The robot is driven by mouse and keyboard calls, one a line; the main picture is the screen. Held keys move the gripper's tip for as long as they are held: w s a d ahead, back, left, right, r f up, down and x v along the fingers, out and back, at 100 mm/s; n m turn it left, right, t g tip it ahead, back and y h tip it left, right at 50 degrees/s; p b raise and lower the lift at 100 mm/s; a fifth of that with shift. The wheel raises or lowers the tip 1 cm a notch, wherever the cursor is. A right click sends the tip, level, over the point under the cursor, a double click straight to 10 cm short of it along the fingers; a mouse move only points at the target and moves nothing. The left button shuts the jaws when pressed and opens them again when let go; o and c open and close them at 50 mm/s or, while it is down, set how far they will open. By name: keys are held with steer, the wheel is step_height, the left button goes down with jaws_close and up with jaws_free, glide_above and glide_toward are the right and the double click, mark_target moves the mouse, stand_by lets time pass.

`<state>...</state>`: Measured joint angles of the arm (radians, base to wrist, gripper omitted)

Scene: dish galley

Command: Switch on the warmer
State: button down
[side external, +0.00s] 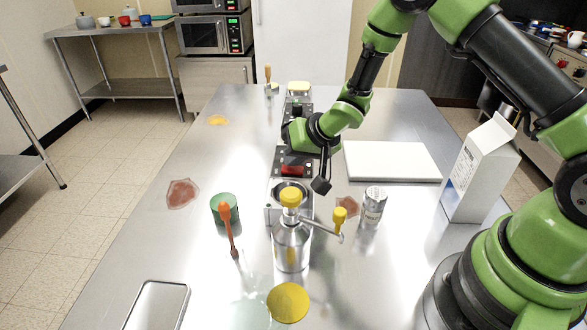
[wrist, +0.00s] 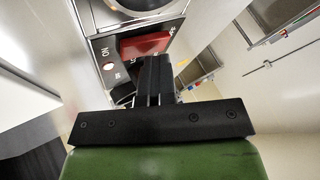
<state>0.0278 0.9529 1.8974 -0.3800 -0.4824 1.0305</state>
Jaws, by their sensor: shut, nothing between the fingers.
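The warmer (side external: 280,157) is a dark-panelled unit in the middle of the steel table, with a round plate at its near end. The switch also shows as a red patch in the side view (side external: 292,169). My gripper (wrist: 153,62) is shut and empty, its fingertips at the near edge of the red switch. Whether they touch it, I cannot tell. The fingers hide part of the panel.
A pump dispenser (side external: 291,240) with yellow tops stands just in front of the warmer. A green cup (side external: 224,210) is left of it, a metal can (side external: 373,207) right.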

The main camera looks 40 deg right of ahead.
steer(key=shift+s, duration=0.25)
steer(key=shift+a+r, duration=0.1)
steer(key=shift+r, duration=0.1)
steer(key=shift+w+a+r, duration=0.15)
steer(key=shift+r, duration=1.1)
steer(key=shift+w+a+r, duration=0.1)
steer(key=shift+r, duration=1.1)
steer(key=s+d+r+m+h, duration=0.15)
steer(key=s+r, duration=0.25)
steer(key=r, duration=0.4)
steer(key=s+d+r+n+h, duration=0.1)
steer(key=s+d+r+h, duration=0.15)
steer(key=s+r, duration=0.4)
steer(key=s+a+r+y, duration=0.2)
steer(key=s, duration=0.6)
steer(key=s+a+r+n+y, duration=0.1)
steer(key=s+a+r, duration=0.1)
steer(key=s, duration=0.6)
steer(key=shift+r+y, duration=0.4)
steer(key=shift+r, duration=0.05)
